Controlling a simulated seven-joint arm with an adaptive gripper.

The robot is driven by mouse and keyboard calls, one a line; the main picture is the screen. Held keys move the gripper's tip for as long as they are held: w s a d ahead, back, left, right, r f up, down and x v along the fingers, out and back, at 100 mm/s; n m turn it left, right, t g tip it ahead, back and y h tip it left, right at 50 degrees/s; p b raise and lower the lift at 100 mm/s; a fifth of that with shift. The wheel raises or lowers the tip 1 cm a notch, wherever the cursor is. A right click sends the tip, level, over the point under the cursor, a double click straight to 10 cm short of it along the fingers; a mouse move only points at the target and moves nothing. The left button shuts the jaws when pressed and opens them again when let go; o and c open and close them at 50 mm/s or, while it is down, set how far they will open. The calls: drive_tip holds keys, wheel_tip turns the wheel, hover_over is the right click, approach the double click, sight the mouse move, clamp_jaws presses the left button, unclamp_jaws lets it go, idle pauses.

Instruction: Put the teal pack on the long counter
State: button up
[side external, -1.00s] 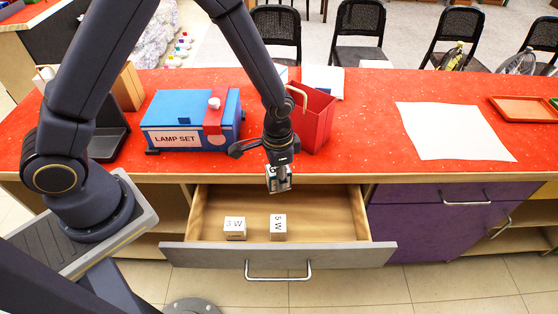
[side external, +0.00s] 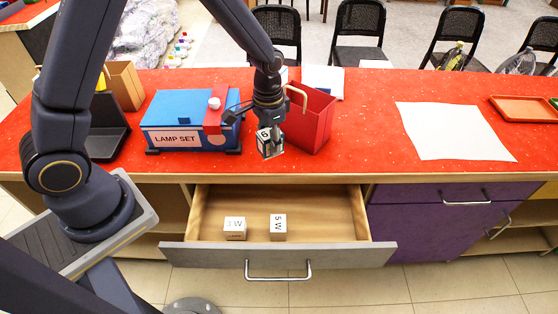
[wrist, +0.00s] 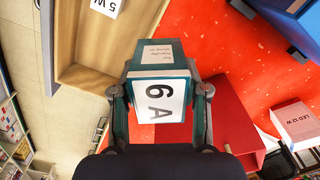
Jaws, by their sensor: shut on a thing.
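The teal pack (wrist: 158,103) has teal sides and a white face marked "6 A". My gripper (wrist: 160,88) is shut on it, with a finger on each side. In the side external view the pack (side external: 270,143) hangs from my gripper (side external: 268,127) over the front part of the red-topped long counter (side external: 360,135), between the blue lamp set box and the red bag. Whether its underside touches the counter I cannot tell. My fingers partly hide the pack's sides.
The blue lamp set box (side external: 175,108) stands left, the red bag (side external: 312,120) right. Below, an open drawer (side external: 340,215) holds two white packs (side external: 278,227). A white sheet (side external: 455,130) and an orange tray (side external: 525,110) lie right. Bare counter lies between bag and sheet.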

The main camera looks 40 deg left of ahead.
drive_tip(key=s+d+f+m, duration=0.6)
drive_tip(key=s+d+f, duration=0.4)
drive_tip(key=s+d, duration=0.1)
drive_tip(key=shift+d+f, duration=0.2)
drive_tip(key=shift+d, duration=0.5)
drive_tip(key=shift+w, duration=0.1)
hover_over(319, 234)
drive_tip(key=s, duration=0.1)
drive_tip(key=f, duration=0.8)
drive_tip(key=shift+a+f, duration=0.25)
drive_tip(key=shift+f, duration=0.1)
drive_tip(key=f, duration=0.1)
drive_tip(key=w+f, duration=0.1)
drive_tip(key=f, duration=0.1)
drive_tip(key=shift+d+f, duration=0.1)
drive_tip(key=shift+d, duration=0.1)
drive_tip(key=shift+f, duration=0.35)
drive_tip(key=shift+f, duration=0.2)
